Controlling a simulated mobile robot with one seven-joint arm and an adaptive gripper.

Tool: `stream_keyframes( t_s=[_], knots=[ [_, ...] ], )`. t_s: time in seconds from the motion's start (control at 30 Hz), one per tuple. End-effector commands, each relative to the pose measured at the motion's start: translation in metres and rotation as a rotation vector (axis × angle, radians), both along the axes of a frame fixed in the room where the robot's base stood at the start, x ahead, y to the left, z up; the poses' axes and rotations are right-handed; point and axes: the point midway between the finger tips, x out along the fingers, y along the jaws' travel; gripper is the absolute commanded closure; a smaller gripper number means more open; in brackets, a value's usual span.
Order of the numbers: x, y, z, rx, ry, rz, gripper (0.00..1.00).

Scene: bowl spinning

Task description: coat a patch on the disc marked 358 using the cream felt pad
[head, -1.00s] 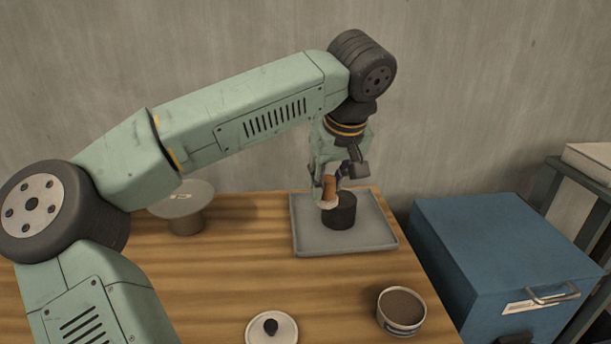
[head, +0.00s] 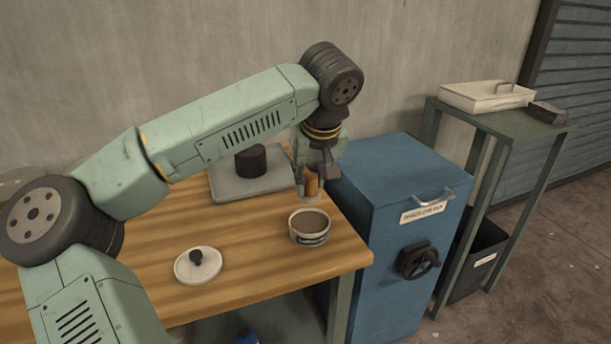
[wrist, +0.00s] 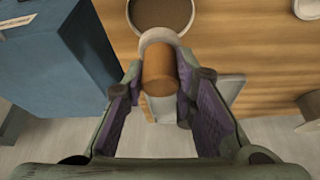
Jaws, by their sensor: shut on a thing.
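My gripper (head: 309,172) is shut on the brown handle of the cream felt pad (head: 312,197); the handle and pad also show between my fingers in the wrist view (wrist: 158,37). The pad faces down, just behind the open tin of brown paste (head: 310,222) in the head view. In the wrist view the tin (wrist: 163,14) lies just beyond the pad. I cannot tell whether they touch. The labelled disc on a pedestal is out of sight in the head view now. A pale shape (wrist: 311,105) at the wrist view's right edge may be part of it.
A white lid with a black knob (head: 198,264) lies left of the tin. A blue cabinet (head: 395,190) stands right of the table. Bare wood (head: 270,265) lies in front.

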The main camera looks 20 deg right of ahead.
Motion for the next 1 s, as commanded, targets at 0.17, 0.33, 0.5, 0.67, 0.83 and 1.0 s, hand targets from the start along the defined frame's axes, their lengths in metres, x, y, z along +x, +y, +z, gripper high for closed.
stream_keyframes(
  t_s=[0.17, 0.33, 0.5, 0.67, 0.83, 1.0],
  knots=[
    [0.000, 0.000, -0.018, 0.000, 0.001, 0.000, 0.97],
    [0.000, 0.000, -0.036, -0.001, 0.000, 0.001, 0.97],
    [0.000, 0.000, -0.051, -0.001, 0.000, 0.000, 0.97],
    [0.000, 0.000, -0.056, -0.001, 0.000, 0.001, 0.97],
    [0.000, 0.000, -0.055, 0.000, 0.000, 0.001, 0.97],
    [0.000, 0.000, -0.055, 0.000, 0.000, 0.001, 0.97]
  ],
)
